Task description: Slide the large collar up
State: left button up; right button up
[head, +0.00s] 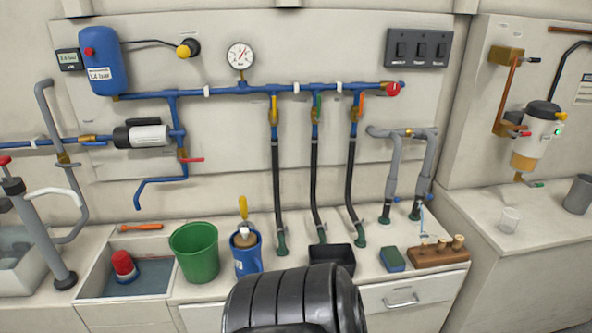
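Two grey pipes (394,155) run down to the counter at the right of the wall panel, joined by a brass fitting near the top. The right pipe carries a wider blue-grey collar (426,186) low down, which looks like the large collar. A small pale-blue tag or strip hangs beside it. Neither gripper can be made out. A black ribbed part of my own body fills the bottom middle.
On the counter stand a green bucket (195,251), a blue container (246,253) with tools, a black tray (332,259), a blue-green sponge (393,259) and a wooden block with pegs (438,252). Black hoses (315,185) hang left of the grey pipes.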

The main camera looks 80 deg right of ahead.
aim_at(423, 184)
jog(key=z, duration=3.55)
jog(key=i+l+z, duration=0.1)
jog(key=i+l, duration=0.1)
